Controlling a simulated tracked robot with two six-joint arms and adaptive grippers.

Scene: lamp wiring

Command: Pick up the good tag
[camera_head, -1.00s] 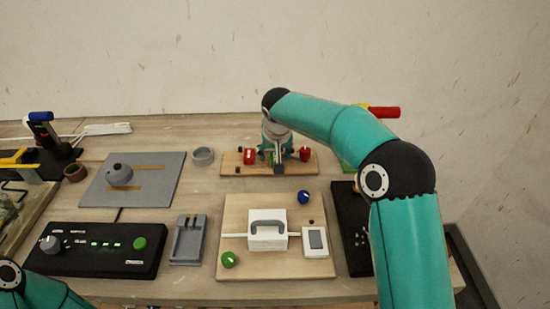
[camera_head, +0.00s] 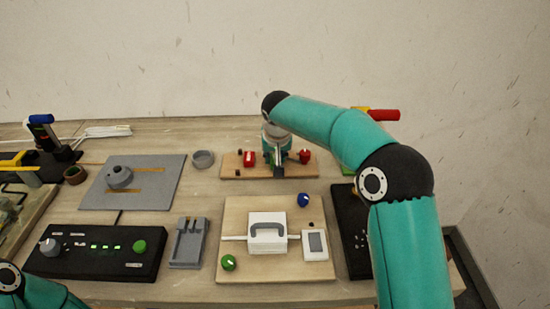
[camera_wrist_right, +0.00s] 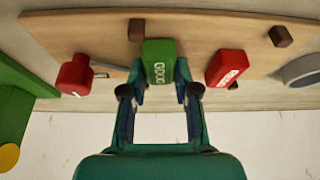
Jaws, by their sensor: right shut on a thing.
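The green good tag (camera_wrist_right: 160,62) is at the tag board, its white lettering facing my right wrist camera. My right gripper (camera_wrist_right: 161,78) has one finger on each side of the tag and is shut on it. In the head view my right gripper (camera_head: 277,163) is over the middle of the board, and the tag is largely hidden there. I cannot tell whether the tag is clear of the board. My left gripper is out of view; only part of my left arm shows at the lower left.
The wooden tag board (camera_head: 230,171) also carries a red tag (camera_head: 249,158) and a red knobbed piece (camera_head: 305,156) on either side of the gripper. In front is a wooden board (camera_head: 235,206) with a white box (camera_head: 267,240). A grey ring (camera_head: 203,159) stands left.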

